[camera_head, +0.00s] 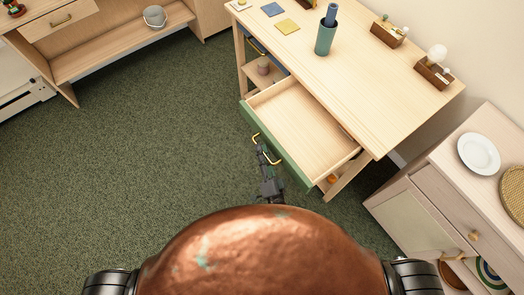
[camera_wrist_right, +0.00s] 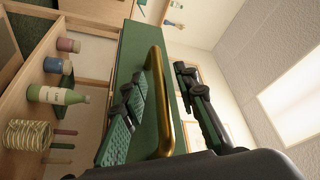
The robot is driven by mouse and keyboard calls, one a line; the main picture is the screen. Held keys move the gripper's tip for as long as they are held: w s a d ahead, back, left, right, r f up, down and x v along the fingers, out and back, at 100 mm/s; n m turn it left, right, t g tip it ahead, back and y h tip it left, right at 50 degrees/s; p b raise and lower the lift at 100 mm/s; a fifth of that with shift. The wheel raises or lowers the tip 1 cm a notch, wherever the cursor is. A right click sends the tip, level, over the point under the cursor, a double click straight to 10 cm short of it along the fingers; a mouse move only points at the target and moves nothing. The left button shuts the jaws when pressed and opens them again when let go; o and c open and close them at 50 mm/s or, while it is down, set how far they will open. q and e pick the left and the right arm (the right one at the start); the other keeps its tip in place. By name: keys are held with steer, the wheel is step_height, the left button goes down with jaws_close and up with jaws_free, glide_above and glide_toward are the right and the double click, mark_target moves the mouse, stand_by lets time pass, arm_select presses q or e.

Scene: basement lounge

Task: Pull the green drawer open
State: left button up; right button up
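The green drawer (camera_head: 282,158) is pulled well out of the wooden desk, and its pale, empty inside shows. Its front is green with a brass handle (camera_head: 256,138). My right gripper (camera_head: 264,152) is at this handle, in front of the drawer. In the right wrist view, the brass handle (camera_wrist_right: 163,100) passes between the two spread fingers of the gripper (camera_wrist_right: 165,108). The fingers are apart, and I see no clear grip on the bar. The green drawer front (camera_wrist_right: 130,50) is just beyond them. My left gripper is not in view.
The wooden desk (camera_head: 375,105) holds a green cup (camera_head: 325,38) and small wooden holders. A cabinet (camera_head: 420,205) with a white plate (camera_head: 478,153) stands at the right. A shelf unit (camera_head: 110,50) is at the far left. The green carpet (camera_head: 130,150) is clear.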

steer(key=v, duration=1.2)
stand_by(0.3)
